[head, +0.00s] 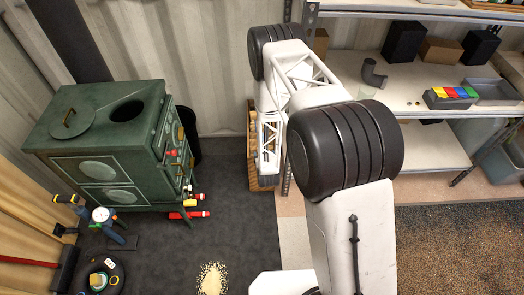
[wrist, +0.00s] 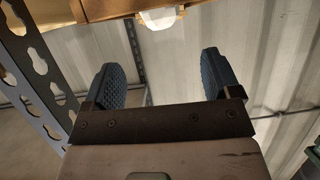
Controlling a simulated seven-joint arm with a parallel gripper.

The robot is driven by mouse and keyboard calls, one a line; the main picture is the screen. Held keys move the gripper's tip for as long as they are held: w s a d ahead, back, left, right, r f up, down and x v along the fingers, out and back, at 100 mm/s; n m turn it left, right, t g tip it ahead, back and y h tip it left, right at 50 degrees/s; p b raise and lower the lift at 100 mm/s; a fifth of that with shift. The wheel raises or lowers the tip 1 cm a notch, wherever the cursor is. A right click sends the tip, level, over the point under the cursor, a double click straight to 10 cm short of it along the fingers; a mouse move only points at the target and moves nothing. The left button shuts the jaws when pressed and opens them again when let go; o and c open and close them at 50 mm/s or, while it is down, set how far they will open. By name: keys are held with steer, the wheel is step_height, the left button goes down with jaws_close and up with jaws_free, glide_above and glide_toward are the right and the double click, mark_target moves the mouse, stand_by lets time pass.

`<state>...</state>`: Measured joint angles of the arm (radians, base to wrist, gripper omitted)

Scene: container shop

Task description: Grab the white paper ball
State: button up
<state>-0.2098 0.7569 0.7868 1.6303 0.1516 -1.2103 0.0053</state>
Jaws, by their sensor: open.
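In the wrist view my gripper (wrist: 165,85) shows as two dark blue ridged fingers, spread wide with nothing between them. A white, faceted, crumpled-looking thing (wrist: 160,19) sits at the top edge of that view, beyond the fingertips and roughly centred between them. It looks like the white paper ball, but it is partly cut off and I cannot be sure. It is apart from the fingers, by a brown wooden edge (wrist: 100,10). In the head view my arm covers the middle, and I cannot make out the fingertips or the ball there.
A wooden crate (head: 254,183) stands partly behind my arm. A metal shelf unit (head: 340,70) with boxes is at the right; its post (wrist: 45,80) shows close at left in the wrist view. A green stove (head: 110,150) stands left.

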steer(key=shift+w, duration=0.1)
steer(key=shift+x, duration=1.2)
steer(key=shift+w, duration=0.1)
steer(key=shift+x, duration=2.55)
steer(key=shift+a, duration=0.15)
steer(key=c, duration=1)
steer(key=shift+r, duration=0.15)
